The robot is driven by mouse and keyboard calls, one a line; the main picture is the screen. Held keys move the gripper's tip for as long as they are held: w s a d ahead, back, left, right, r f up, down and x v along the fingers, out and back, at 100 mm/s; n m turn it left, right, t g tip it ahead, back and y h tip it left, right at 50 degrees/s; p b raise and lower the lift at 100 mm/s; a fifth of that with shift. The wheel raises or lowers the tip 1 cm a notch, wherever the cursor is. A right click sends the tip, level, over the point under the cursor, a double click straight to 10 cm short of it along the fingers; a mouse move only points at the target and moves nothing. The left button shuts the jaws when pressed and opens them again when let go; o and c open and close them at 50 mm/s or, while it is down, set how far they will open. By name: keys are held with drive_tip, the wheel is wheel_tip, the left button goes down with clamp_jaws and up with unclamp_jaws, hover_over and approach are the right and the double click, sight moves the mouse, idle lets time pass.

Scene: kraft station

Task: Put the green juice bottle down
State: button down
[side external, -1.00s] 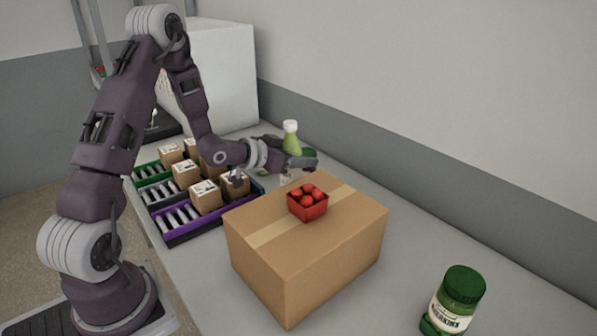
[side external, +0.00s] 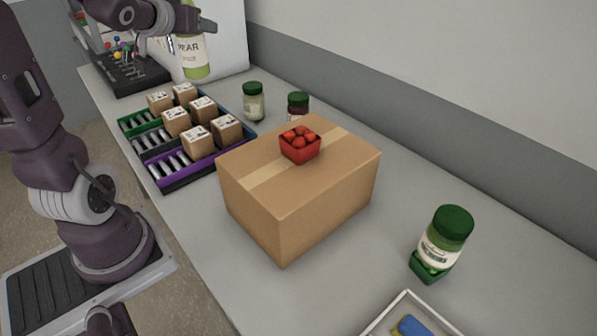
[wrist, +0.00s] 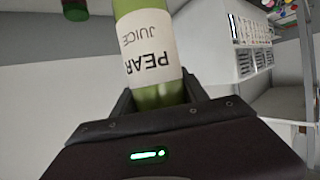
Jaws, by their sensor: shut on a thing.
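The green juice bottle (side external: 195,68), labelled PEAR, hangs upright in the air at the back left in the side view. My gripper (side external: 176,38) is shut on it, and the bottle is clear of the counter. In the wrist view the bottle (wrist: 150,50) stands between the fingers of my gripper (wrist: 160,98), its label upside down.
Below and left of the bottle is a rack (side external: 163,187) with several small cartons. Two jars (side external: 253,102) (side external: 298,104) stand behind the cardboard box (side external: 300,205), which carries a red basket of fruit (side external: 300,150). A green-lidded jar (side external: 442,240) and a white tray (side external: 372,328) are front right.

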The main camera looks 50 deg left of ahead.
drive_tip(key=w+d+m+t+h, duration=0.2)
drive_tip(key=w+d+m+h, duration=0.15)
drive_tip(key=d, duration=1.15)
drive_tip(key=w+d+m+t+h, duration=0.1)
drive_tip(key=w+d+m+h, duration=0.3)
drive_tip(key=d, duration=1.1)
drive_tip(key=w+a+f+m+h, duration=0.1)
drive_tip(key=w+a+f, duration=0.2)
drive_tip(key=a, duration=0.4)
drive_tip(key=w+a+f+h, duration=0.1)
drive_tip(key=w+a+f, duration=0.2)
drive_tip(key=a, duration=0.3)
drive_tip(key=s+a+f+m+h, duration=0.1)
drive_tip(key=a+f, duration=0.3)
drive_tip(key=f, duration=1.3)
drive_tip(key=shift+s+a, duration=0.15)
drive_tip(key=shift+s, duration=0.05)
drive_tip(key=shift+f, duration=0.1)
drive_tip(key=c, duration=0.6)
unclamp_jaws()
